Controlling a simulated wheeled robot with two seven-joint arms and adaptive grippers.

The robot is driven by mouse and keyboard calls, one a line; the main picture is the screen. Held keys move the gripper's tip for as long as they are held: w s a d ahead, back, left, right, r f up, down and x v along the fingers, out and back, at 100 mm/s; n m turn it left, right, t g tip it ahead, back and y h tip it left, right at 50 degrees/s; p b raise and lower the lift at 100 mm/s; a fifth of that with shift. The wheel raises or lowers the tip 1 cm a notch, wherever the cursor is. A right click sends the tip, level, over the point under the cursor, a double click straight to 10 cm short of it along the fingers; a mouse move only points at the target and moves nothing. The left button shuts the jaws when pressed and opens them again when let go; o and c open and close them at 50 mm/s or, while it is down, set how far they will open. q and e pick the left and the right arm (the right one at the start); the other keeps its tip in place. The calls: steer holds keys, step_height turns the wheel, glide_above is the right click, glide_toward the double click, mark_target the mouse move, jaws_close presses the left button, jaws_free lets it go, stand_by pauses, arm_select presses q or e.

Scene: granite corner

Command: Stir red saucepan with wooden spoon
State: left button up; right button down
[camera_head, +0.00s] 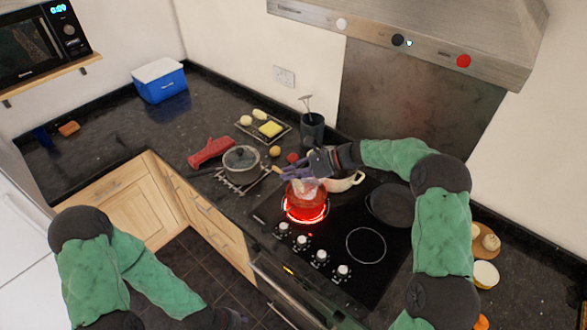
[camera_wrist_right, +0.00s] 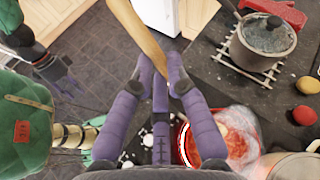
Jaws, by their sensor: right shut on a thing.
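The red saucepan (camera_head: 307,197) sits on a glowing red burner at the hob's front left, steam or pale contents showing at its top. In the right wrist view its red rim (camera_wrist_right: 184,146) is partly hidden by my finger. My right gripper (camera_head: 300,168) is above the saucepan, its purple fingers shut on the wooden spoon (camera_wrist_right: 141,38). The spoon extends up and away from the fingers in the wrist view; its other end is hidden, so I cannot tell whether it touches the contents. My left gripper (camera_head: 236,319) is low at the bottom edge; its jaws are unclear.
A lidded grey pot (camera_head: 241,160) stands on a rack left of the hob, beside red mitts (camera_head: 210,151). A cream pot (camera_head: 345,182) is just right of the saucepan, and a dark pan (camera_head: 388,204) is farther right. The front right burner (camera_head: 366,246) is empty.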

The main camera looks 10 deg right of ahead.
steer(key=w+d+f+b, duration=0.2)
steer(key=f+b, duration=0.4)
steer(key=f, duration=0.4)
steer(key=shift+w+d, duration=0.2)
steer(key=shift+d, duration=0.3)
steer(key=shift+s+a, duration=0.1)
stand_by(0.4)
